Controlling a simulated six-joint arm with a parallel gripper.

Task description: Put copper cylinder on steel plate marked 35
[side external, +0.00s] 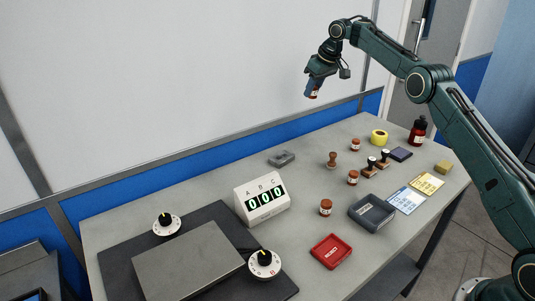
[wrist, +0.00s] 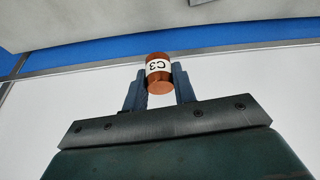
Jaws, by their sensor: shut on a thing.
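My gripper (side external: 311,86) is high above the back of the bench, shut on a copper cylinder (side external: 313,95). In the wrist view the copper cylinder (wrist: 159,86) sits between the two fingers of my gripper (wrist: 160,75), with a white label reading C3. Other small copper-brown cylinders with pale labels stand on the bench: one near the middle (side external: 326,208), one behind it (side external: 352,178) and one farther back (side external: 356,145). A flat grey metal plate (side external: 190,264) lies on a dark mat at the front left. I cannot read a 35 on it.
Two dials (side external: 166,224) (side external: 264,264) flank the plate. A white A-B-C display (side external: 262,198) reads 000. A red tray (side external: 331,251), dark grey box (side external: 372,212), several stamps (side external: 332,159), yellow tape (side external: 379,137) and a dark red bottle (side external: 418,131) stand rightward.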

